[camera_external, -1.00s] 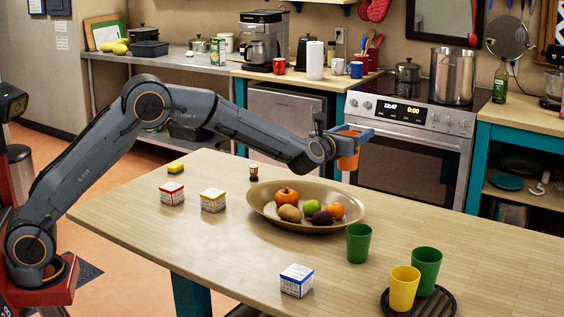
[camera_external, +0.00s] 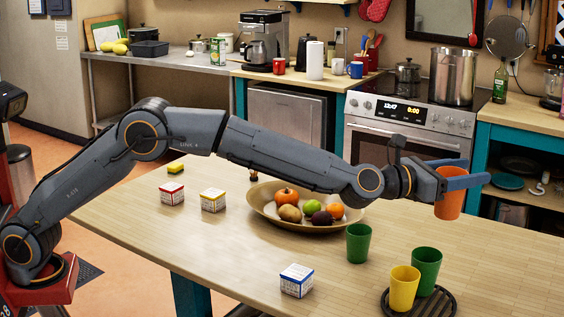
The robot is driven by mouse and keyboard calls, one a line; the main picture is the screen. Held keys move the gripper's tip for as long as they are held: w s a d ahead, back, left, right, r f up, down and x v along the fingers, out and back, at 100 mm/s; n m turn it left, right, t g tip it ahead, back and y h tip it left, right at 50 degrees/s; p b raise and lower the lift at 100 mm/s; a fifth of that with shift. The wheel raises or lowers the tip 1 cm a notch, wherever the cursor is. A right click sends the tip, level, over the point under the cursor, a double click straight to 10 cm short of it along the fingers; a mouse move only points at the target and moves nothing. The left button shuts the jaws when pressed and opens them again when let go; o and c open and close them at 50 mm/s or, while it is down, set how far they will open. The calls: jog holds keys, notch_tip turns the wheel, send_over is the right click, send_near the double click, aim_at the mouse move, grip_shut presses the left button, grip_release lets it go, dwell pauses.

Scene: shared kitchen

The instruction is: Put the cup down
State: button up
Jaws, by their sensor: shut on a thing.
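My gripper (camera_external: 468,175) is shut on an orange cup (camera_external: 450,206) and holds it in the air at the right, above the far right part of the wooden table (camera_external: 480,245). The cup is slightly tilted, and its upper part is partly hidden by the blue fingers. A green cup (camera_external: 358,243) stands upright on the table. A yellow cup (camera_external: 404,288) and another green cup (camera_external: 427,270) stand on a round dark rack (camera_external: 445,303) at the near right.
A brass bowl of fruit (camera_external: 262,209) stands mid-table, under my arm. The table's right part beyond the rack is clear. A stove (camera_external: 405,155) stands behind.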

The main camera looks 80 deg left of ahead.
jog(key=d+h, duration=0.1)
jog(key=d, duration=0.4)
notch_tip(320, 180, down, 9)
jog(key=p, duration=0.2)
jog(key=shift+s+d+f+m, duration=0.15)
jog(key=shift+s+d+m, duration=0.15)
jog(key=shift+m, duration=0.1)
jog(key=shift+f+b, duration=0.6)
jog(key=o, duration=1.3)
jog(key=shift+r, duration=0.15)
jog(key=s, duration=1.2)
jog(key=shift+r+b, duration=0.45)
